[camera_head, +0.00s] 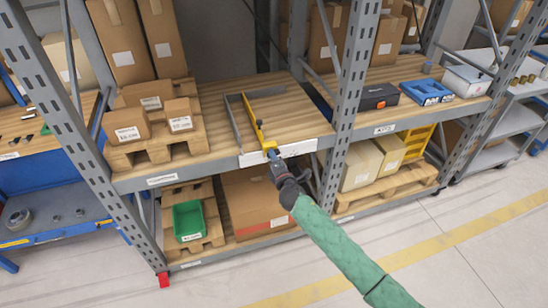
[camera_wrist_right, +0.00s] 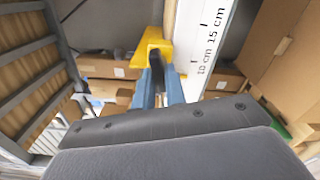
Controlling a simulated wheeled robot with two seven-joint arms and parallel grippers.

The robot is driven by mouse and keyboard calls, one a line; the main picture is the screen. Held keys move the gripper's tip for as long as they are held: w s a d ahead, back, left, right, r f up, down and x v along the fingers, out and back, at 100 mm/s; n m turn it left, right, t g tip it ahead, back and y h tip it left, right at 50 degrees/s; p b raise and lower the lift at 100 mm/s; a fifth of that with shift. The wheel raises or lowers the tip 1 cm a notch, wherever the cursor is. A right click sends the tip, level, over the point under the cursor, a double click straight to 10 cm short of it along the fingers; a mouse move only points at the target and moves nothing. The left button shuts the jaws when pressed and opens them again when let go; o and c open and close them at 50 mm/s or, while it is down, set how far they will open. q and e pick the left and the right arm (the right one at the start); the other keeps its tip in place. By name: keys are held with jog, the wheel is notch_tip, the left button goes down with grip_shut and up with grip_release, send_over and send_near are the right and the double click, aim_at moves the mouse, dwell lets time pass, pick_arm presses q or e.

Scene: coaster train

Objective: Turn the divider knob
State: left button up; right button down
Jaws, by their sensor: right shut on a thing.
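The yellow divider (camera_head: 253,122) stands on the wooden shelf deck, running from the back to the front edge. Its yellow front end (camera_wrist_right: 152,48) also shows in the right wrist view. My right gripper (camera_head: 272,155) reaches in from the lower right to this front end. In the wrist view its two blue fingers (camera_wrist_right: 158,92) are shut on a dark knob (camera_wrist_right: 156,66) just in front of the yellow part. The fingers hide much of the knob, so its angle cannot be told. My left gripper is out of view.
A white ruler strip (camera_head: 298,148) with centimetre marks runs along the shelf edge. A grey metal rail (camera_head: 232,118) lies left of the divider. A rack upright (camera_head: 347,105) stands to the right. Cartons on a pallet (camera_head: 150,150) stand to the left.

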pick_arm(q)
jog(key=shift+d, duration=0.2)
pick_arm(e)
jog(key=shift+w+r, duration=0.1)
jog(key=c, duration=1.4)
grip_release()
jog(key=shift+c, duration=0.2)
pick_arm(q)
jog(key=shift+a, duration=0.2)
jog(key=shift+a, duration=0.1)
